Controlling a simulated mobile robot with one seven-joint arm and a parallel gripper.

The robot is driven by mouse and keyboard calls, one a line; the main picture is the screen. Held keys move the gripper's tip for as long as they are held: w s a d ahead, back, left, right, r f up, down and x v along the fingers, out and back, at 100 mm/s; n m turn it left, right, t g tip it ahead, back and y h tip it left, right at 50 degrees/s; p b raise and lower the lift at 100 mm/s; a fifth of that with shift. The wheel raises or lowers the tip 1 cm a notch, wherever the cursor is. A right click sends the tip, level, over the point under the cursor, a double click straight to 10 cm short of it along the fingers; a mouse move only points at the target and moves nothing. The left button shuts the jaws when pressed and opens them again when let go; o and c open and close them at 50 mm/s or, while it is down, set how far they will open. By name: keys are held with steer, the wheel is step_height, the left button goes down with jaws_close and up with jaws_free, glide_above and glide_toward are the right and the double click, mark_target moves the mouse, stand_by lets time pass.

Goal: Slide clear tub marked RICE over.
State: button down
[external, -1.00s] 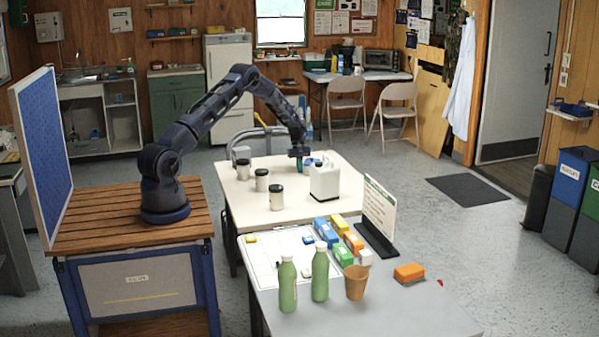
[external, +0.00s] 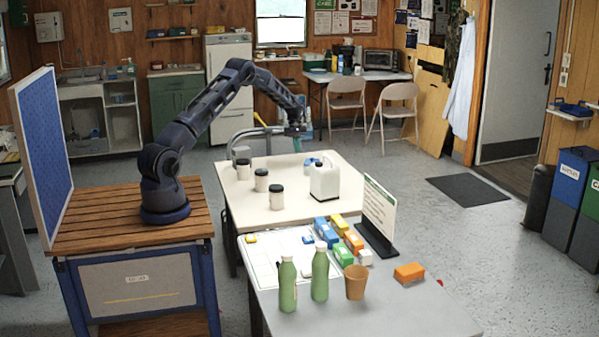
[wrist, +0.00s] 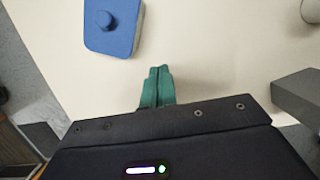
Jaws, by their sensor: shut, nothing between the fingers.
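Three pale tubs with dark lids stand upright on the cream table in the external view: a rear one (external: 243,171), a middle one (external: 261,181) and a front one (external: 277,199). No lettering on them is readable, so I cannot tell which is marked RICE. My gripper (external: 298,134) is raised above the far side of the table, behind and to the right of the tubs. In the wrist view its green fingers (wrist: 158,72) are shut together with nothing between them, over bare tabletop.
A white jug (external: 324,183) stands right of the tubs. A blue object (wrist: 113,28) with a round knob lies on the cream table (external: 238,197), near the fingers in the wrist view. The nearer grey table (external: 400,309) holds green bottles (external: 320,275), a brown cup (external: 355,283) and coloured blocks.

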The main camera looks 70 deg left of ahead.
mark_target(312, 161)
steer(key=c, duration=2.1)
jaws_free()
steer(key=o, duration=0.3)
steer(key=shift+d, duration=0.1)
steer(key=o, duration=0.4)
steer(key=shift+w+d+r, duration=0.1)
steer(key=shift+w+d, duration=0.2)
steer(key=shift+c, duration=0.2)
steer(key=o, duration=1.4)
steer(key=w+d+m+y, duration=0.1)
steer(key=d, duration=0.1)
steer(key=w+d+r+m, duration=0.1)
steer(key=w+d+m, duration=0.1)
steer(key=w+d+m+y, duration=0.1)
steer(key=d+m, duration=0.1)
steer(key=d, duration=0.1)
steer(key=shift+w+r+y, duration=0.2)
steer(key=shift+w+y, duration=0.1)
steer(key=shift+w, duration=0.05)
steer(key=shift+c, duration=0.2)
steer(key=shift+w+d, duration=0.2)
steer(key=shift+d, duration=0.1)
step_height(312, 161, down, 11)
steer(key=shift+r, duration=0.15)
